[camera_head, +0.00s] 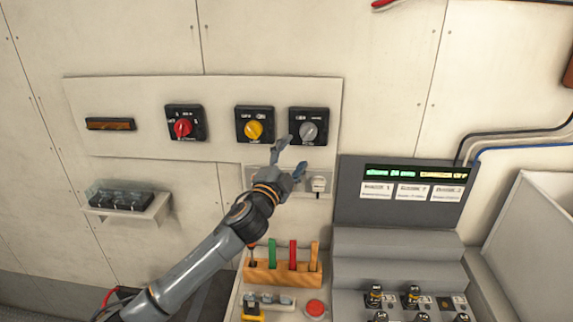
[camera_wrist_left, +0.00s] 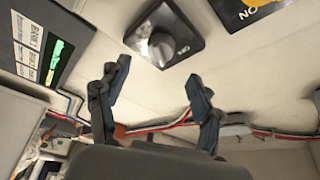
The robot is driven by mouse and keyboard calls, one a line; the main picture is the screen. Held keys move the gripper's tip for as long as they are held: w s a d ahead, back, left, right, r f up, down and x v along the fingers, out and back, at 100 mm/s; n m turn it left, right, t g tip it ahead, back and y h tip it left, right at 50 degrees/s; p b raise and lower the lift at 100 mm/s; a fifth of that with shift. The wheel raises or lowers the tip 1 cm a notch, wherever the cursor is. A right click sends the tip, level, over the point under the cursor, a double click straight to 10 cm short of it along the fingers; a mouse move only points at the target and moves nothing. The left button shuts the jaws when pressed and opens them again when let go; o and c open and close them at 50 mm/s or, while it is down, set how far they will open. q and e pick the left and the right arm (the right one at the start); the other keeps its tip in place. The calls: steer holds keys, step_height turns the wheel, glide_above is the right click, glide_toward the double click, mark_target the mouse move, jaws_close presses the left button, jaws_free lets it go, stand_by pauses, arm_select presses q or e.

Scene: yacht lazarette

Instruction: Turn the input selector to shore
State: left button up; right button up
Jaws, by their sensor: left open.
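Three rotary switches on black plates sit on a pale wall panel (camera_head: 115,88): a red knob (camera_head: 183,128), a yellow knob (camera_head: 254,130) and a grey knob (camera_head: 309,131). Their small labels are too blurred to tell for certain which is the input selector. My left gripper (camera_head: 291,158) is open and empty just below the grey knob, apart from it. In the left wrist view the grey knob (camera_wrist_left: 161,47) lies beyond and between the open fingers (camera_wrist_left: 158,71), and part of the yellow knob's plate (camera_wrist_left: 245,14) shows at the upper right. My right gripper is out of view.
A grey console (camera_head: 400,215) with a lit display (camera_head: 415,175) stands at the right. A wooden rack (camera_head: 283,273) of coloured-handled tools and a red button (camera_head: 315,308) are below. A small shelf (camera_head: 125,212) is at the left.

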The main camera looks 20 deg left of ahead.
arm_select(q)
steer(key=v, duration=0.4)
stand_by(0.3)
